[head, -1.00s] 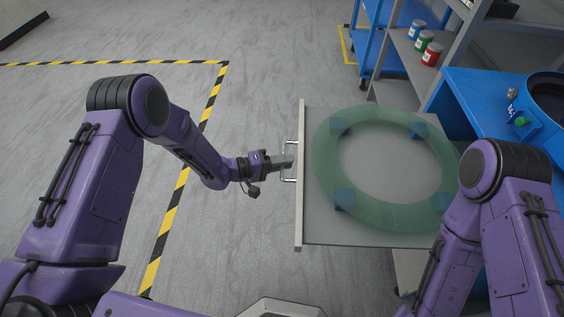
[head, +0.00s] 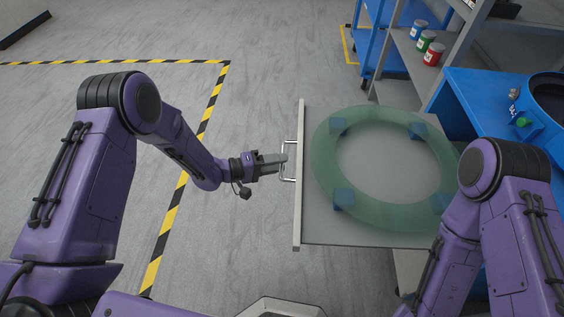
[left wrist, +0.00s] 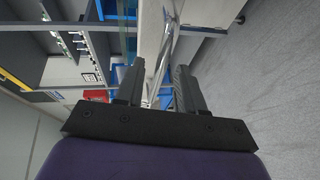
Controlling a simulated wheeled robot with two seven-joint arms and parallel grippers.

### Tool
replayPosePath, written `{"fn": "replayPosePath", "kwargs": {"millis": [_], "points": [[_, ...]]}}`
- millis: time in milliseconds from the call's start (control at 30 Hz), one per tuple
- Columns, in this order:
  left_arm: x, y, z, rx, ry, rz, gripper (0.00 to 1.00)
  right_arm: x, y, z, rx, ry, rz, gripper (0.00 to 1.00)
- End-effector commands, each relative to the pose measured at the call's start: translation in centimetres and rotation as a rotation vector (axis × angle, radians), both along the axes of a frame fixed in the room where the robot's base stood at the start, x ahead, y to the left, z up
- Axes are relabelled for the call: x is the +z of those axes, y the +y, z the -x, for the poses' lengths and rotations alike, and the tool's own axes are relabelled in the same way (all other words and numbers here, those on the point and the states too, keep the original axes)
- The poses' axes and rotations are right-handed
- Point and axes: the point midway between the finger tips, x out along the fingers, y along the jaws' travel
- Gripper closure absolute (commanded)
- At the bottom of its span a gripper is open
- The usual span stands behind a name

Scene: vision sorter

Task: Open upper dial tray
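The upper dial tray (head: 390,238) is a flat grey drawer pulled out to the left, seen from above in the head view. A translucent green ring (head: 330,180) lies on it over several blue blocks (head: 343,198). A thin metal handle (head: 288,180) stands on its front edge. My left gripper (head: 284,160) is at this handle, its fingers pointing right toward the tray front. In the left wrist view the fingers (left wrist: 158,85) are apart, with the bright handle bar (left wrist: 166,50) in line with the gap. Contact cannot be told. My right gripper is out of view.
A blue bench (head: 470,85) is at the right, near my right arm. The floor left of the tray is clear, with yellow-black tape (head: 212,110).

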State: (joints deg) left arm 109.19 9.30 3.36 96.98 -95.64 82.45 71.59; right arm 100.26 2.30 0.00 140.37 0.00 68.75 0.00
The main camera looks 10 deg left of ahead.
Motion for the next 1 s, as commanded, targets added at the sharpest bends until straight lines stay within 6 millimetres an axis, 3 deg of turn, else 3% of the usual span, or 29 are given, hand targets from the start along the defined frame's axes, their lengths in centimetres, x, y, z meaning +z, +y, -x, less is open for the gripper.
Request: {"fn": "replayPosePath", "kwargs": {"millis": [200, 400, 1000], "points": [[1.0, 4.7, 2.6, 0.004, 0.003, 0.000, 0.62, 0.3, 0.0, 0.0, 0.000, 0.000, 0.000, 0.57], [1.5, 7.1, 4.0, 0.001, 0.003, -0.001, 0.62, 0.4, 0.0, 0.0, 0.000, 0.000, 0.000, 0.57], [1.5, 7.4, 4.2, -0.006, -0.019, -0.014, 0.62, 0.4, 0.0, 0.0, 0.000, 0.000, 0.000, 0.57]]}}
